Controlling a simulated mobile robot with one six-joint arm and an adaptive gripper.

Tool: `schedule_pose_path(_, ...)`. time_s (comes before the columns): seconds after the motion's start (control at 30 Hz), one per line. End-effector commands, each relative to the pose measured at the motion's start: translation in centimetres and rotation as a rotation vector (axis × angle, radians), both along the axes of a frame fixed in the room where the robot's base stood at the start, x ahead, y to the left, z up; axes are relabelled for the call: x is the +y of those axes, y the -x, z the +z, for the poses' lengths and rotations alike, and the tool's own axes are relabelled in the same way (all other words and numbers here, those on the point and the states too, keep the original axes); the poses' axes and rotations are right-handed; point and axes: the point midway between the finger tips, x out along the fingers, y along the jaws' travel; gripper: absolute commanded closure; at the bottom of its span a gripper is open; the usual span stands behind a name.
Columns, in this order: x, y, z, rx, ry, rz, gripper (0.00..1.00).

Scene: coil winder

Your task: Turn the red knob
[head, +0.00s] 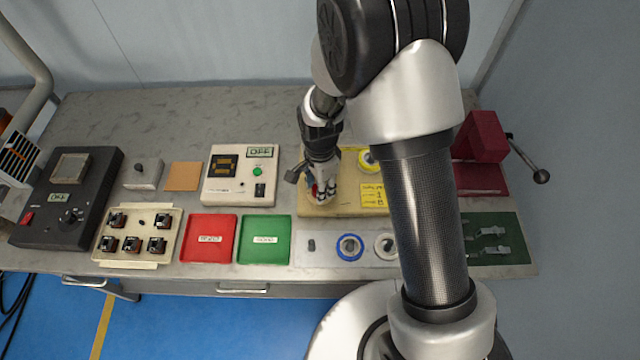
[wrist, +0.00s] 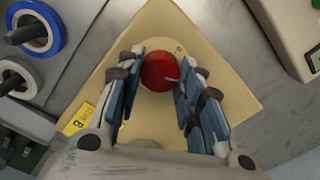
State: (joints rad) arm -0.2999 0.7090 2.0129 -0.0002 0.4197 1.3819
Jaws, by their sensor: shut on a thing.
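The red knob (wrist: 160,71) is round, with a thin pale pointer line on its face. It is mounted on a yellow base board (wrist: 225,72). My gripper (wrist: 158,84) has its two blue-padded fingers on either side of the knob and is shut on it.
A white box with an OFF display (head: 240,175) stands left of the yellow board. A red tray (head: 209,238) and a green tray (head: 264,239) lie at the front. Blue (head: 349,247) and white rings sit in front of the board. A red press (head: 482,140) stands at right.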

Motion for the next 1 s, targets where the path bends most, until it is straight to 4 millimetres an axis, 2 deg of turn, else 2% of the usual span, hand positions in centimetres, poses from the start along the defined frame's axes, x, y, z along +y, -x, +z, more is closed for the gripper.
schedule_pose_path(0.27, 0.0, -0.01, 0.02, 0.0, 0.0, 0.035, 0.9)
schedule_pose_path(0.47, 0.0, -0.01, 0.02, 0.0, 0.0, 0.139, 0.9)
schedule_pose_path(1.0, 0.0, 0.0, 0.01, 0.0, 0.0, 0.63, 0.9)
